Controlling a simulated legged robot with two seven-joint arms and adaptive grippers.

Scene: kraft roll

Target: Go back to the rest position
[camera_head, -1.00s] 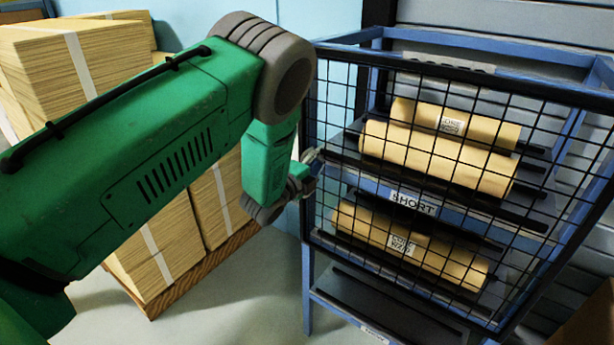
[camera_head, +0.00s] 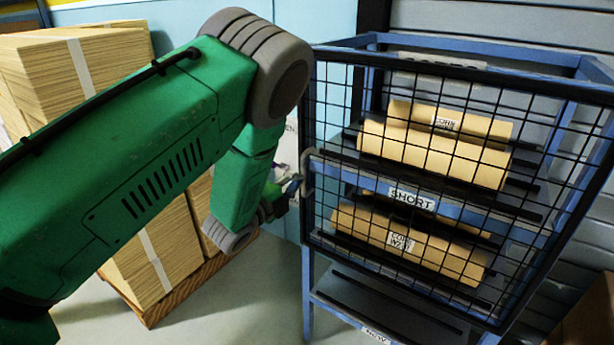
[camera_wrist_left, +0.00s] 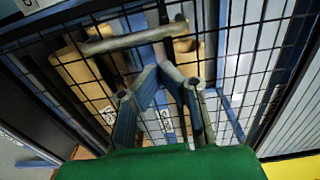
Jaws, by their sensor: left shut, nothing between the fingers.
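My left arm reaches in from the left, green with grey joints. My left gripper (camera_head: 292,187) is at the left edge of the black mesh door (camera_head: 440,235), close to its grey handle (camera_head: 306,170). In the left wrist view the gripper's blue-grey fingers (camera_wrist_left: 158,72) draw together, shut and empty. The handle bar (camera_wrist_left: 128,40) shows beyond them, apart from the fingertips as far as I can tell. The door covers the front of the blue rack (camera_head: 345,41). My right gripper is not in view.
Kraft rolls lie on the rack's shelves behind the mesh, an upper roll (camera_head: 430,154) and a lower roll (camera_head: 410,243) among them. Stacks of strapped cardboard (camera_head: 115,60) stand on a wooden pallet (camera_head: 175,295) at left. Clear floor (camera_head: 250,285) lies between pallet and rack.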

